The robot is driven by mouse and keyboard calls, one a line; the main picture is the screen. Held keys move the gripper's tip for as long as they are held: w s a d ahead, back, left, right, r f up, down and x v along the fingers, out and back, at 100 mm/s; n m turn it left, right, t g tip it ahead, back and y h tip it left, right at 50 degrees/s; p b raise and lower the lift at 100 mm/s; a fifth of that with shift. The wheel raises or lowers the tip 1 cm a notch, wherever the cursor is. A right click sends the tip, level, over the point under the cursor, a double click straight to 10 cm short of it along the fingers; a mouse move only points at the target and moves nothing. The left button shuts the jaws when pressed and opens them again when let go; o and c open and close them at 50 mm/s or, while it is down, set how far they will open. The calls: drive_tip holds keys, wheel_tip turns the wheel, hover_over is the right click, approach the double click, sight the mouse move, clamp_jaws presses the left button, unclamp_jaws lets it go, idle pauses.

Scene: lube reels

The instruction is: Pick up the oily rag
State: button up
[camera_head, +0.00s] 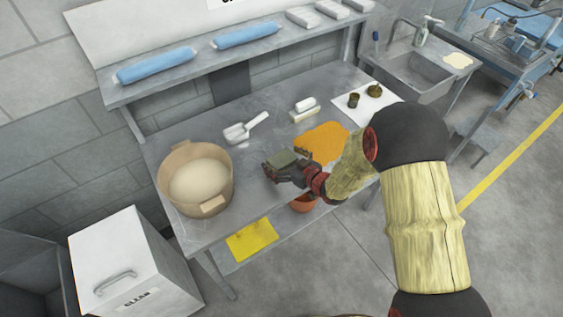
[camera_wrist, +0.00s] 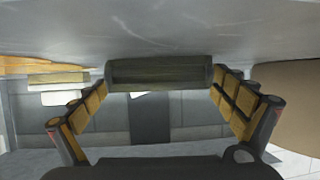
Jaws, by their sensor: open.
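A dark olive, block-shaped thing (camera_head: 281,157) lies on the grey workbench by my gripper; it could be the folded oily rag, but its texture is too coarse to be sure. In the wrist view this olive thing (camera_wrist: 158,72) sits between the fingertips, with its long side across the opening. My gripper (camera_head: 279,167) is low over the bench, open, and the gripper (camera_wrist: 161,86) has one finger near each end of it. Contact with the fingers cannot be told. A flat orange cloth (camera_head: 324,141) lies to the right, partly behind my arm.
A tan tub (camera_head: 222,190) of pale material stands left of my gripper. A white scoop (camera_head: 246,128) and a white cylinder (camera_head: 305,104) lie behind. A white sheet (camera_head: 345,109) holds small dark parts. An upper shelf (camera_head: 195,70) overhangs the bench's back.

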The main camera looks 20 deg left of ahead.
drive_tip(key=shift+c, duration=0.8)
drive_tip(key=c, duration=1.1)
